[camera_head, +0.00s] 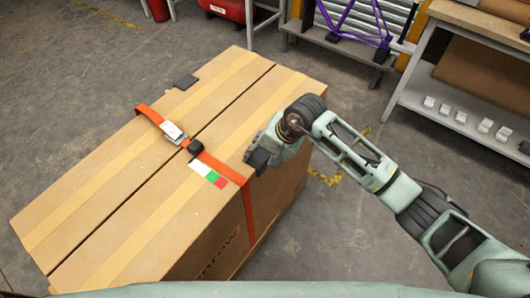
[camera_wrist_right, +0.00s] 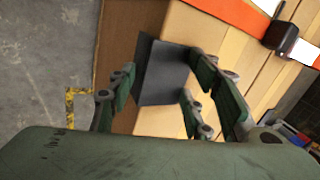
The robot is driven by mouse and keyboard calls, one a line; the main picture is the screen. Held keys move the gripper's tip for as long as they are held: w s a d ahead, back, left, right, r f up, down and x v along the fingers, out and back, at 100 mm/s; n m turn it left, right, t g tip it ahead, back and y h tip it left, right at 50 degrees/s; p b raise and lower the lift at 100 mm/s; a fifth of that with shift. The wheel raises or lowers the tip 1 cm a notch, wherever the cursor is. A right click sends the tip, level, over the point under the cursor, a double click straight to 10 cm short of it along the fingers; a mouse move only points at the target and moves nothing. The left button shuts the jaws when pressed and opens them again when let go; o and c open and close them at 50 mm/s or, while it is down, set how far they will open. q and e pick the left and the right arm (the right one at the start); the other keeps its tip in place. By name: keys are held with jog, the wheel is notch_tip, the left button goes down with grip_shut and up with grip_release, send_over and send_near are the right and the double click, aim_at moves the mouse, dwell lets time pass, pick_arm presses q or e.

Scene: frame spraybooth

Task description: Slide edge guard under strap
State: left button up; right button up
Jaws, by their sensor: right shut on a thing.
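A large cardboard box (camera_head: 120,190) carries an orange strap (camera_head: 222,169) across its top and down its right side. My right gripper (camera_head: 261,158) is at the box's right top edge, a little beyond the strap. In the right wrist view it is shut on a dark, bent edge guard (camera_wrist_right: 167,72), held between its fingers at the box edge. The strap (camera_wrist_right: 235,14) shows there at upper right, apart from the guard. Whether the guard touches the cardboard I cannot tell. My left gripper is not in view.
A buckle (camera_head: 172,131) and a black block (camera_head: 196,147) sit along the strap, beside a white, green and red label (camera_head: 208,173). Another dark plate (camera_head: 186,81) lies at the far left edge. A shelf (camera_head: 455,110) stands at right; floor (camera_head: 340,220) is clear.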

aim_at(242, 183)
jog(key=shift+s+a+f, duration=0.15)
jog(key=shift+s+a, duration=0.7)
jog(key=shift+s, duration=0.5)
jog(key=shift+s+a+f, duration=0.2)
jog(key=shift+s+a, duration=0.7)
jog(key=shift+s, duration=0.45)
jog(key=shift+s+a+f, duration=0.15)
jog(key=shift+s+a, duration=0.7)
jog(key=shift+s, duration=0.5)
jog(key=o, duration=1)
jog(key=shift+a, duration=0.1)
jog(key=shift+c, duration=0.2)
jog(key=shift+w+r, duration=0.1)
jog(key=shift+w, duration=0.1)
jog(key=shift+r, duration=0.15)
